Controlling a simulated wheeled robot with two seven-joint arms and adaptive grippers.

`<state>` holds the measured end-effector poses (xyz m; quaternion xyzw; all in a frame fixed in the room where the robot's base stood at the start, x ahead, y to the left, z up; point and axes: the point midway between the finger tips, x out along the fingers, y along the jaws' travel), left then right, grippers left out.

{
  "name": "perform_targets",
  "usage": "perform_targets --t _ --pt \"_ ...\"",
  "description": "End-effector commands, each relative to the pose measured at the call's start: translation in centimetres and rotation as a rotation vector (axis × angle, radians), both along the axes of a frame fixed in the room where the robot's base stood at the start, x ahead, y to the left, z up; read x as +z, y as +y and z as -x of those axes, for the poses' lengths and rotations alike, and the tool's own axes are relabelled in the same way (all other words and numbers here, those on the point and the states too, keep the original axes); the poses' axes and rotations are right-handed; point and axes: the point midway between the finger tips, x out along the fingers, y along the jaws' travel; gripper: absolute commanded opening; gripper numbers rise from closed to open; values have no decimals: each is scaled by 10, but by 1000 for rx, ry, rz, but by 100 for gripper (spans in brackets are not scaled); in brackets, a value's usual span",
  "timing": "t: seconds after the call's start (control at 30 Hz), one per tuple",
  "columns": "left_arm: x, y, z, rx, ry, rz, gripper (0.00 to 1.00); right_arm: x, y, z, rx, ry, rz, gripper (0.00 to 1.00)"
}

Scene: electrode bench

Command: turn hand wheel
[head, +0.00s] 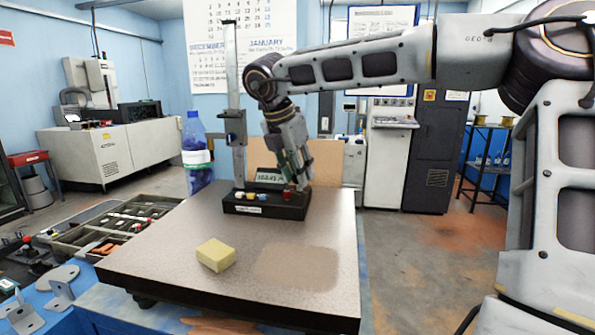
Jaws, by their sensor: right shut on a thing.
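A height gauge stands at the back of the granite plate (190,262), with a tall upright column (232,75), a slider (234,125) and a black base (262,211). The base carries several coloured buttons and a small display (269,176). My right gripper (298,184) reaches down from the upper right to the right end of this base. It is shut on what seems to be the hand wheel, which its fingers hide. A red button (287,194) shows right beside the fingertips. My left gripper is not in view.
A yellow block (216,255) lies on the front left of the plate. A blue bottle (195,150) stands behind the plate's left side. Trays of small tools (95,232) and metal brackets (60,288) lie to the left. The plate's front right is clear.

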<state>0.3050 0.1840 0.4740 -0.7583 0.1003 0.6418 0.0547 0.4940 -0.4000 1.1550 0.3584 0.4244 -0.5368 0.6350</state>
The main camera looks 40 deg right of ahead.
Motion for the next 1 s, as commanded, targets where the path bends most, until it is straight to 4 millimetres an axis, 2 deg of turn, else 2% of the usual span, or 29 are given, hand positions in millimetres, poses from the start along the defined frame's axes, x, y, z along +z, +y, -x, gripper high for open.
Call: perform_targets --t 0.23,0.27,0.33,0.77,1.0 --pt "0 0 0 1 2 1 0 2 -1 -1 -1 -6 3 6" --pt "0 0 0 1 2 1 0 2 -1 -1 -1 -6 3 33" --pt "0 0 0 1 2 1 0 2 -1 -1 0 -6 3 40" --pt "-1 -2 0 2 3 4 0 0 0 0 12 -1 1 40" --pt "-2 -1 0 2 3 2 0 0 0 1 77 -1 0 40"
